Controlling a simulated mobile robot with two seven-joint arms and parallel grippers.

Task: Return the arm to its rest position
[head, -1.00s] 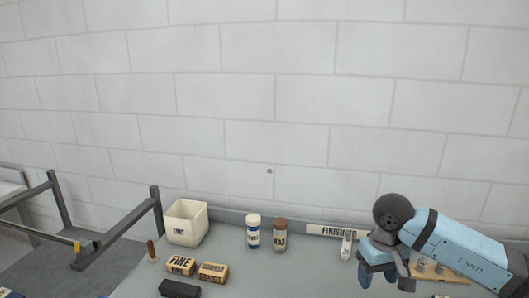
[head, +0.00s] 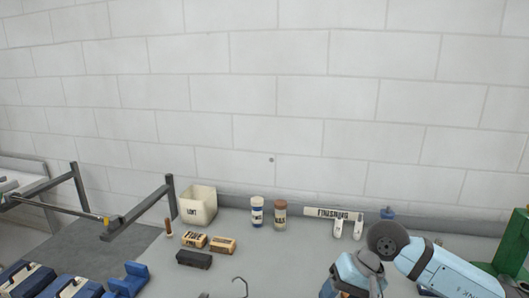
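My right arm (head: 455,275) comes in from the lower right, pale blue with a dark round joint. My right gripper (head: 345,288) points down at the bottom edge of the head view, over the front of the grey bench. Its fingertips are cut off or hidden, so I cannot see whether it is open or holds anything. My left gripper is not in view.
Along the back of the bench (head: 270,253) stand a white bin (head: 197,206), two jars (head: 257,213) (head: 280,215), and two small white items (head: 338,229) (head: 358,229) by a FINISHING sign (head: 322,212). Blocks (head: 222,246) lie left. A green structure (head: 513,250) stands right.

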